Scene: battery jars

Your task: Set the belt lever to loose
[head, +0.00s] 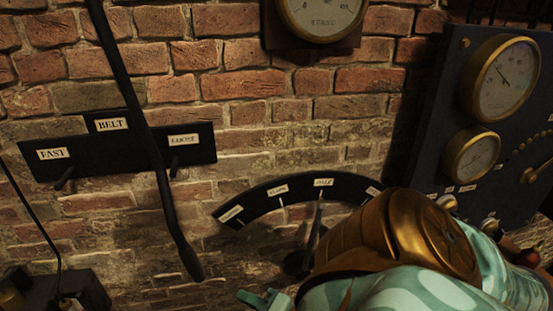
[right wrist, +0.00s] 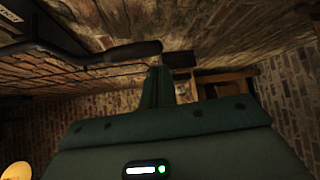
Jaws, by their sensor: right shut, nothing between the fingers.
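The belt lever (head: 135,100) is a long black rod that hangs slantwise across a black plate (head: 88,155) on the brick wall. The plate carries the labels FAST, BELT and LOOSE, with a peg under FAST (head: 64,178) and one under LOOSE (head: 174,166). The rod crosses the plate close to the left of the LOOSE peg, and its thick lower end points down right. My right gripper (head: 262,299) is shut and empty, low and right of the lever's end, apart from it. In the right wrist view its green fingers (right wrist: 158,85) show near a dark bar, likely the lever's handle (right wrist: 125,52). My left gripper is not in view.
A black curved scale (head: 260,200) with a small pointer lever (head: 314,230) is beside my right arm. A dark panel with brass gauges (head: 502,80) stands at the right, and another gauge (head: 322,12) hangs above. A dark box (head: 75,290) is at the lower left.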

